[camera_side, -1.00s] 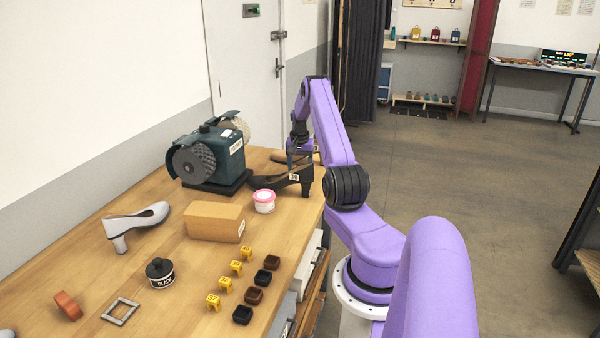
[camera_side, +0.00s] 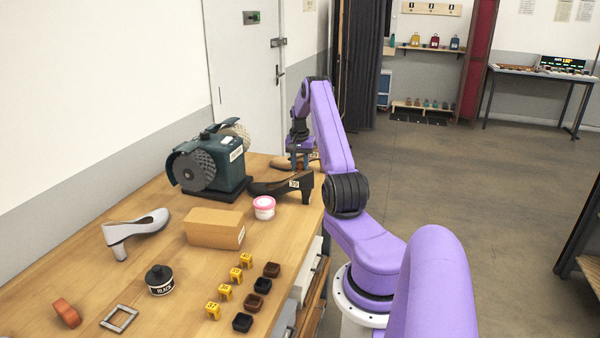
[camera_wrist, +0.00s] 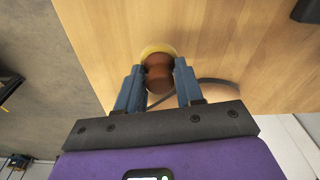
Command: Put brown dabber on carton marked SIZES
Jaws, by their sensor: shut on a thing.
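The brown dabber (camera_wrist: 158,75), a dark brown wooden handle with a pale yellow end, sits between the two blue fingers of my gripper (camera_wrist: 158,84) in the wrist view. The fingers are shut on it. Bare wood lies beyond it; I cannot tell whether it touches the table. In the side view my gripper (camera_side: 301,158) is at the far right of the bench, behind the dark high-heeled shoe, and the dabber cannot be made out. A tan carton (camera_side: 214,228) lies mid-bench, nearer the camera. Its end has a small white label, too small to read.
The dark shoe (camera_side: 281,187) marked 39 and a pink-lidded jar (camera_side: 264,208) stand between my gripper and the carton. A green grinding machine (camera_side: 210,163) stands behind. A tan shoe (camera_side: 283,163) lies beside my gripper. Yellow tags and dark blocks are in front.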

